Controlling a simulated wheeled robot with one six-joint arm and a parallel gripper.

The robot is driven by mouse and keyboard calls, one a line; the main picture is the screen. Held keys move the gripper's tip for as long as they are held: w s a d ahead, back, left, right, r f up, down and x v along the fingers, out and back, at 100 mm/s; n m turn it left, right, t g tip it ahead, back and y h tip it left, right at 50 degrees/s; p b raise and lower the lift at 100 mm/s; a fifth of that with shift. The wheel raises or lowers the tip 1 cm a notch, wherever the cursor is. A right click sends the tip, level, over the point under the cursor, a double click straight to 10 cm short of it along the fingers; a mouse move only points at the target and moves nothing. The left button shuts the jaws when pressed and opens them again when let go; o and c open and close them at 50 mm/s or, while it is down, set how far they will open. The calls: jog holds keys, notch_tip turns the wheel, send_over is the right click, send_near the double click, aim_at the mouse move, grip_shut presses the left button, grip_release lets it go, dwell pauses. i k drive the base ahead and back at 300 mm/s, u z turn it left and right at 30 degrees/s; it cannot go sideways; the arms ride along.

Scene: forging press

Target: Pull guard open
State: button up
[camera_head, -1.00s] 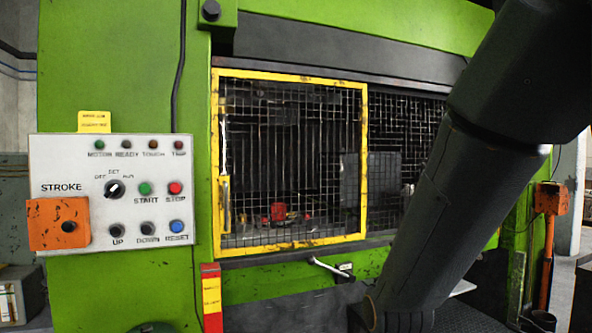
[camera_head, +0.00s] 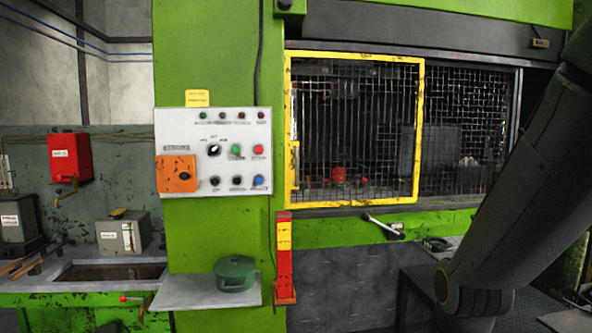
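The guard (camera_head: 422,130) is a yellow-framed wire mesh panel on the front of the green press. It covers the left part of the press opening, and a second mesh section (camera_head: 480,120) shows to its right. A yellow vertical handle (camera_head: 294,165) is at the guard's lower left edge. Dark tooling and a small red part show dimly behind the mesh. My dark arm comes down the right side of the picture, well apart from the handle. My gripper is not in view.
A white control panel (camera_head: 215,128) with buttons and an orange box is left of the guard. A red-and-yellow post (camera_head: 284,255) stands below the guard's left edge. A green pot (camera_head: 235,273) sits on a grey shelf (camera_head: 190,293). A lever (camera_head: 383,226) sticks out below the guard.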

aim_at(291, 154)
jog(key=z, duration=0.5)
jog(key=i, duration=1.2)
jog(key=u, duration=0.5)
